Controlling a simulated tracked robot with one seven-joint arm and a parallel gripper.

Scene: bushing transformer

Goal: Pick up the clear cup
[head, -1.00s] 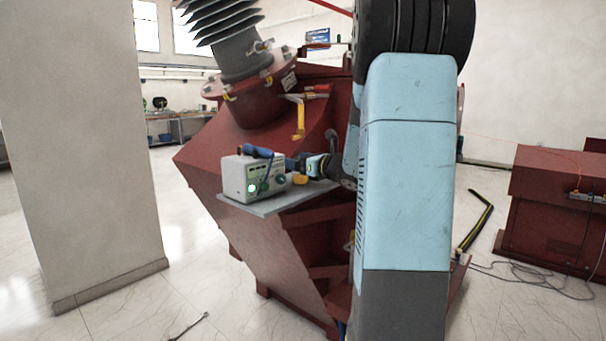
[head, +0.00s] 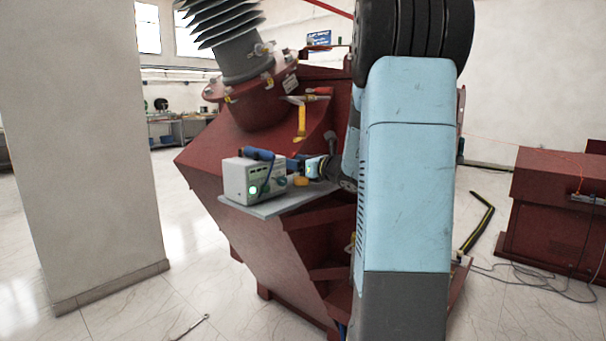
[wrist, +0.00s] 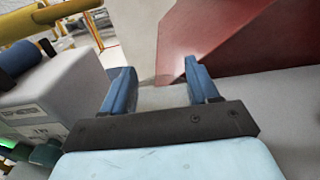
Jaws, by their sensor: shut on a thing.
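My gripper (wrist: 160,80) shows in the wrist view with its two blue fingers standing apart. They are shut on the clear cup (wrist: 164,79), which is see-through and shows only as a faint greyish patch between the fingertips. Its outline is hard to make out. In the head view my gripper (head: 299,164) is small, just above the grey shelf (head: 262,209) and right of the instrument box. I cannot pick out the cup there, nor tell whether it touches the shelf.
A pale instrument box (head: 237,180) with a green light stands on the shelf, close left of my gripper in the wrist view (wrist: 55,95). A blue-handled tool (head: 258,153) lies on it. The red transformer (head: 215,150) rises behind.

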